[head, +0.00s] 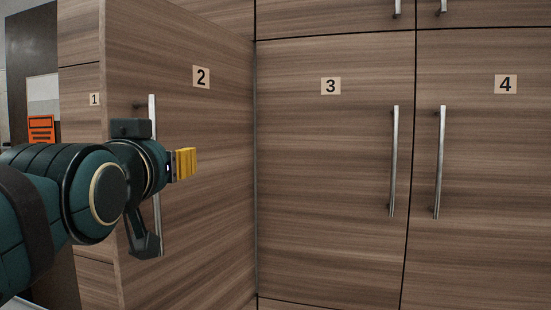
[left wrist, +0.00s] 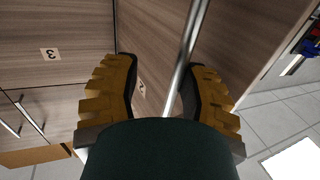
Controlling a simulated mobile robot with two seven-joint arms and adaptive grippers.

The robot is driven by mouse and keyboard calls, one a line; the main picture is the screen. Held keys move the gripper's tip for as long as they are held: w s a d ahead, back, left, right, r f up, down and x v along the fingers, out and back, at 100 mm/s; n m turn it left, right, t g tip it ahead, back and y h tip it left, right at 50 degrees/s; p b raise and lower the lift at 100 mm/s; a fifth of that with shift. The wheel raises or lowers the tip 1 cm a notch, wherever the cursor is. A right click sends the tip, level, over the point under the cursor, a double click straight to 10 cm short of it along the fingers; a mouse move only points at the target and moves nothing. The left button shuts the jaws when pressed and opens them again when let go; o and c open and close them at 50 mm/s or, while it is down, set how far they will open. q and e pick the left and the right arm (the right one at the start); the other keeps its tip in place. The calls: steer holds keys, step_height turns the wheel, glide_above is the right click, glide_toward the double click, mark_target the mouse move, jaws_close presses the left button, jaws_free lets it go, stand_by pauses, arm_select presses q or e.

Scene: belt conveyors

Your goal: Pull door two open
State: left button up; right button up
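Door two (head: 215,130), wood-grained with a "2" label, stands swung out at an angle from the cabinet front in the head view. Its free edge is toward the left and its other side meets door three. Its upright metal handle (head: 153,108) is partly hidden behind my left gripper (head: 186,163). In the left wrist view the yellow fingers of my left gripper (left wrist: 165,95) are apart. The handle (left wrist: 186,60) runs between them in the picture, nearer the right finger, not clasped. The space behind door two is hidden. My right gripper is not in view.
Door three (head: 315,180) and door four (head: 480,180) are shut, with upright handles. A panel labelled "1" (head: 82,140) shows left of door two. An orange sign (head: 41,128) is at the far left. Tiled floor (left wrist: 270,120) shows beyond door two's edge.

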arm_select(q)
steer(key=shift+d, duration=0.1)
steer(key=s+d, duration=0.1)
steer(key=s, duration=1.1)
steer(key=shift+d, duration=0.1)
